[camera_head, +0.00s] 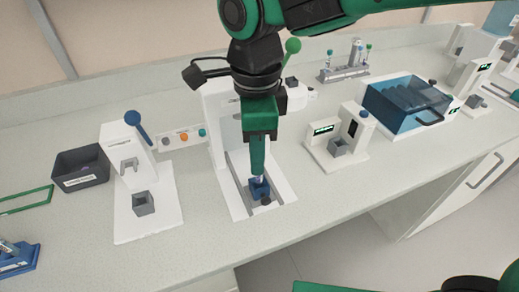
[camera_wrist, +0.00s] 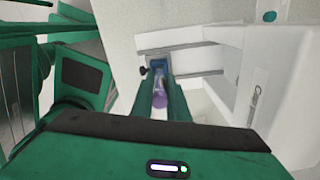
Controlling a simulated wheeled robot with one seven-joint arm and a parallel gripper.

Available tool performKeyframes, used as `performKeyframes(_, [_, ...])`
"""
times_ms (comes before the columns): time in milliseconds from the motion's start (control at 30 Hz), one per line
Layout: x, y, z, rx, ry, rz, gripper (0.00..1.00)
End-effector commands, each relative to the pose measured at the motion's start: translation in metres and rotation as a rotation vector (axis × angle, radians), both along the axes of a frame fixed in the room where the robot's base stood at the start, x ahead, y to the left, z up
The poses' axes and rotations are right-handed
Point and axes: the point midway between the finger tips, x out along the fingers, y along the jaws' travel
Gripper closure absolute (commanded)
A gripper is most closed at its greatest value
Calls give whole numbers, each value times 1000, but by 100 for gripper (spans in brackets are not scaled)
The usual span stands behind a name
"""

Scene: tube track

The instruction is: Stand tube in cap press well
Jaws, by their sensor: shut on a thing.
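My gripper (camera_head: 259,176) points down over a white station (camera_head: 225,182) with a green-knobbed lever (camera_head: 292,46). A small blue block (camera_head: 259,188) with a dark knob sits in the station's railed slot, right below my fingertips. In the wrist view my gripper (camera_wrist: 160,108) is shut on a tube (camera_wrist: 160,99) that looks purple and clear. The tube points toward the blue block (camera_wrist: 158,63). I cannot tell whether its lower end is inside the block or just above it. My fingers hide most of the tube in the head view.
A white press with a blue lever (camera_head: 138,125) and grey cup (camera_head: 143,203) stands left, beside a dark bin (camera_head: 82,168). A white device with a display (camera_head: 325,140) and a blue-lidded machine (camera_head: 408,100) stand right. A tube rack (camera_head: 345,72) is behind.

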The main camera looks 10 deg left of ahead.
Motion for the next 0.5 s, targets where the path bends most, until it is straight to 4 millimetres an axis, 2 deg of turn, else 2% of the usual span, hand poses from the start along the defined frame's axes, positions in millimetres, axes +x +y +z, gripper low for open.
performKeyframes(500, [0,0,-8,0,0,0,100])
